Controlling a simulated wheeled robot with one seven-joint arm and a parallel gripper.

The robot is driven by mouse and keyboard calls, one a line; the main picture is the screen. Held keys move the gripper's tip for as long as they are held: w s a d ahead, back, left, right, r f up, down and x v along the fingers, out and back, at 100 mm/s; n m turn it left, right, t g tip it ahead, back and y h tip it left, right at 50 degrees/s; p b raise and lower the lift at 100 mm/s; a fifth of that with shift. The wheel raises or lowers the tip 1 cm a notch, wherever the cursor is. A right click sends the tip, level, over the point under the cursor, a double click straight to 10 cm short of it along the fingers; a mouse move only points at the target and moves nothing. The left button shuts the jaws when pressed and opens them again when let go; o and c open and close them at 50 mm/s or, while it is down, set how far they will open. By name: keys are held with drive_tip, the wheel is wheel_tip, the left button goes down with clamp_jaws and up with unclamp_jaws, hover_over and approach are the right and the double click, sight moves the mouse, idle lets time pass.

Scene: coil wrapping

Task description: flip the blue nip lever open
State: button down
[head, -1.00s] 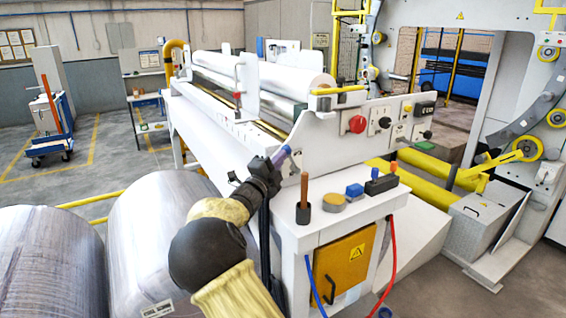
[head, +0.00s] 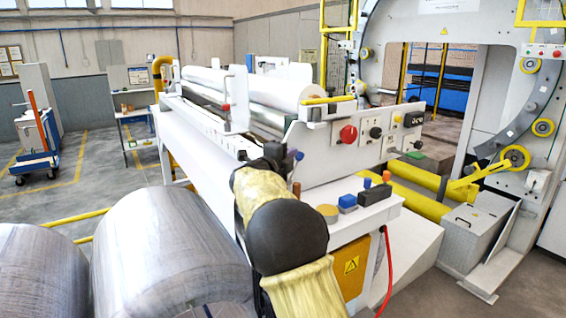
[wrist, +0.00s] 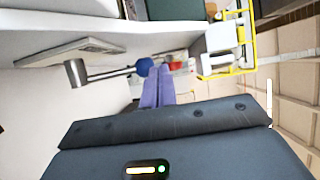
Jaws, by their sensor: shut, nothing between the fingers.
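In the wrist view a lever shows a silver hub (wrist: 76,72), a thin metal arm (wrist: 108,75) and a round blue knob (wrist: 145,66). The knob is at the left fingertip of my gripper (wrist: 158,72); I cannot tell whether they touch. The two purple fingers are close together, shut and empty. In the head view my gripper (head: 298,156) is by the near end of the white machine (head: 200,130).
A white film roll (head: 262,88) lies along the machine top. The end panel carries a red knob (head: 348,134) and black knobs. Large wrapped coils (head: 170,250) stand at front left.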

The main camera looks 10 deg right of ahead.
drive_tip(key=shift+w+d+b, duration=0.35)
drive_tip(key=shift+d, duration=0.55)
drive_tip(key=shift+r, duration=0.1)
